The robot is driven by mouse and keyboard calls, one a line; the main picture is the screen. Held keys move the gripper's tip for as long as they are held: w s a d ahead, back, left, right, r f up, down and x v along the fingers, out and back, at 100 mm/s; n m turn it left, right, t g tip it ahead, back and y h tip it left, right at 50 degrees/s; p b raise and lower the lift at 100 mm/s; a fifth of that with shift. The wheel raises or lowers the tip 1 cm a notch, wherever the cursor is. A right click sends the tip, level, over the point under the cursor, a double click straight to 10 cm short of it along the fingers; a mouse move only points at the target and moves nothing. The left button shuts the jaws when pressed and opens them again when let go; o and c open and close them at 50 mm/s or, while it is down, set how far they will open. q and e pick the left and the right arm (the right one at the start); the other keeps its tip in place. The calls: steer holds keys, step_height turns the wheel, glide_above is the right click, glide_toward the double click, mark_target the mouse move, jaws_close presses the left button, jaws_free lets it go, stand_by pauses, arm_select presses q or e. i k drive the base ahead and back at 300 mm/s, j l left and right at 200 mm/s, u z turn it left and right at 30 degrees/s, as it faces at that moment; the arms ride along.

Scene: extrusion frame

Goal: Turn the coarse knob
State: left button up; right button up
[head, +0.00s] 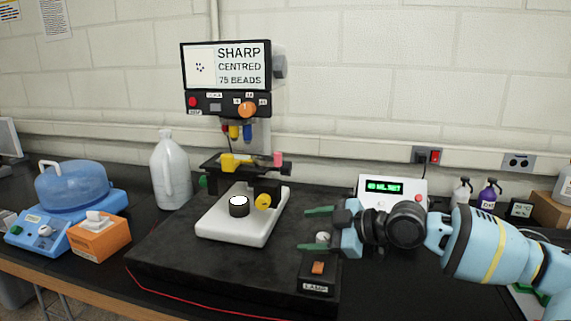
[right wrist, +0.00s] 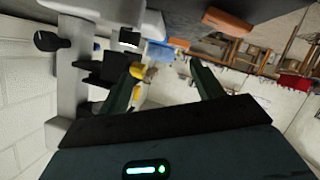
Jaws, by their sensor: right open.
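The microscope (head: 235,226) has a white base and a black stage, under a screen (head: 227,66) reading "SHARP CENTRED 75 BEADS". A round yellow knob (head: 263,201) sits low on its right side, and a green knob (head: 203,181) shows at its left. No label tells which is the coarse knob. My right gripper (head: 302,230) is open and empty, right of the yellow knob and apart from it, fingers pointing left. In the right wrist view, a yellow part (right wrist: 138,71) shows near the left fingertip of my gripper (right wrist: 166,66). My left gripper is out of view.
A lamp box (head: 317,278) with an orange switch stands below my right gripper. A white device with a green display (head: 384,188) is behind my right arm. A white jug (head: 171,172) and a blue-domed device (head: 72,187) stand at left. The dark board's front is clear.

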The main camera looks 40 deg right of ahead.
mark_target(286, 169)
steer(key=i+l, duration=0.8)
steer(key=l, duration=0.1)
